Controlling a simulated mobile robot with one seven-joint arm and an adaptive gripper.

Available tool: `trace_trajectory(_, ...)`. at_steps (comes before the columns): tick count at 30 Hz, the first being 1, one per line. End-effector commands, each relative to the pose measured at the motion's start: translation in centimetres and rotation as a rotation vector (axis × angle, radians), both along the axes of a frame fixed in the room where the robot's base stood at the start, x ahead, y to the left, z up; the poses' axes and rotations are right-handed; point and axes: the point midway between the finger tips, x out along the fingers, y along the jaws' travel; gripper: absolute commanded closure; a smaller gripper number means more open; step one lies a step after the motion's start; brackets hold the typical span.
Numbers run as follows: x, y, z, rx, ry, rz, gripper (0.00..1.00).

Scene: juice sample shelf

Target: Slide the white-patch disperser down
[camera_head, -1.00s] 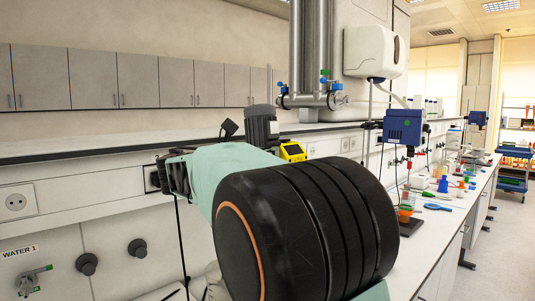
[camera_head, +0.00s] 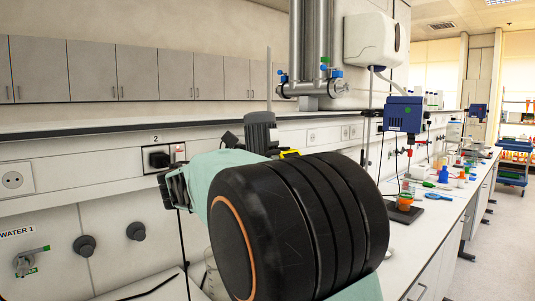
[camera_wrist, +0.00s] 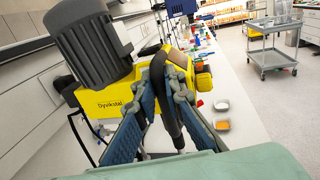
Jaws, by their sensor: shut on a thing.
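A yellow disperser (camera_wrist: 110,93) with a dark grey ribbed motor fills the upper left of the wrist view. In the head view its grey motor (camera_head: 260,131) shows behind my arm, beside a thin upright rod (camera_head: 268,78). A sliver of yellow (camera_head: 290,153) shows beside the motor. My gripper (camera_wrist: 168,72) has its blue fingers closed in on a dark part at the yellow body. I cannot make out a white patch. My arm hides the disperser's lower part in the head view. In that view the gripper (camera_head: 174,185) is partly hidden.
A blue disperser (camera_head: 403,114) with a green patch stands farther along the bench, over a beaker with orange liquid (camera_head: 405,200). A wall shelf (camera_head: 110,126) runs behind. Taps and pipes (camera_head: 310,85) are above. A grey cart (camera_wrist: 272,45) stands on the floor at right.

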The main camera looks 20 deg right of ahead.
Motion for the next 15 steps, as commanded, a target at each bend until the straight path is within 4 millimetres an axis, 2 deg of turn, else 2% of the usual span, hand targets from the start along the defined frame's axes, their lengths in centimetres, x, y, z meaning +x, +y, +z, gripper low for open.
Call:
trace_trajectory(1,0.0,0.1,-2.0,0.003,0.008,0.0,1.0)
trace_trajectory(3,0.0,0.1,-3.2,0.003,0.006,0.0,1.0)
trace_trajectory(9,0.0,0.1,-6.3,0.003,0.006,0.0,1.0)
trace_trajectory(15,0.0,0.1,-8.4,0.003,0.005,0.0,1.0)
